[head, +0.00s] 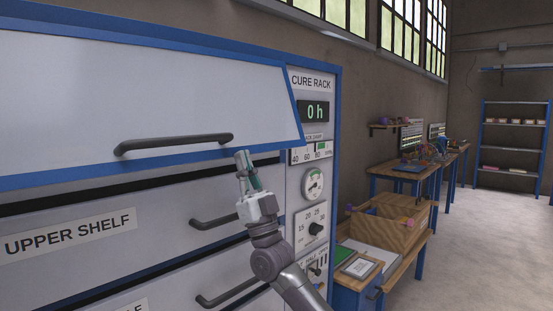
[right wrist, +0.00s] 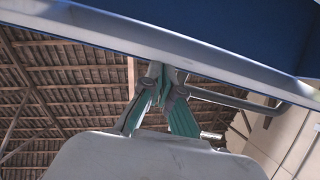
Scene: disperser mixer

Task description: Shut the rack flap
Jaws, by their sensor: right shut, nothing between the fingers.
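The rack flap (head: 200,95) is the wide pale panel with a blue border at the top of the cure rack. It stands partly open, its lower edge swung out from the rack front. Its dark bar handle (head: 175,143) runs along the lower part. My right gripper (head: 241,157) is shut and empty, pointing up at the flap's lower edge, just right of the handle's end. In the right wrist view the shut fingers (right wrist: 160,72) reach the flap's pale edge (right wrist: 130,38); I cannot tell if they touch. My left gripper is not in view.
Below the flap are the upper shelf drawer front (head: 75,240) and further handles. The control panel (head: 313,185), with its 0 h display, stands right of my gripper. A wooden bench (head: 385,232) is farther right. Open floor (head: 470,260) lies beyond it.

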